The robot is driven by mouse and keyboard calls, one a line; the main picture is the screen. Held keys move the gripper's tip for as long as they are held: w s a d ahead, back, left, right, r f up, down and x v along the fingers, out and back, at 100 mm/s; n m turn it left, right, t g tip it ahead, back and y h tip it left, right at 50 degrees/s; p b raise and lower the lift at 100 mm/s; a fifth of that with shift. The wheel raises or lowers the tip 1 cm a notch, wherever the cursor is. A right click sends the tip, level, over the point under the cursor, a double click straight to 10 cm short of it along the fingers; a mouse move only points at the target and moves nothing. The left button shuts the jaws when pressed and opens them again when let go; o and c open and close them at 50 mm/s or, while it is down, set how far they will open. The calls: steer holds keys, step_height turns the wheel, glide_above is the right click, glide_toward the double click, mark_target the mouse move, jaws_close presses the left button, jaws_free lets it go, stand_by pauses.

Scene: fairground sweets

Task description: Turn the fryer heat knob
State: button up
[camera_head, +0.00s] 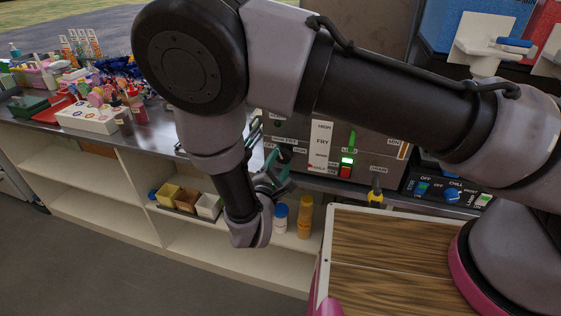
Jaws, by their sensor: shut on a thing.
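The fryer (375,150) is a grey metal box on the counter, with a white FRY label strip (322,145) on its front. A lit green light (347,160) and a red switch (345,172) sit to the right of the strip. My gripper (277,160), with teal parts, is at the lower left of this front panel, left of the strip. It is shut at the panel, on what appears to be the fryer heat knob. The knob and the fingertip contact are mostly hidden by my gripper and arm, so the knob's angle cannot be read.
A control box with a blue knob (452,194) stands right of the fryer. A yellow-handled part (375,196) sticks out below the fryer. A wood-topped surface (390,255) is in front. Sweets and bottles crowd the left counter.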

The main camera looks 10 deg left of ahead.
steer(key=o, duration=1.4)
steer(key=shift+s, duration=0.15)
steer(key=s, duration=1)
steer(key=shift+s+a, duration=0.3)
steer(key=shift+a, duration=0.1)
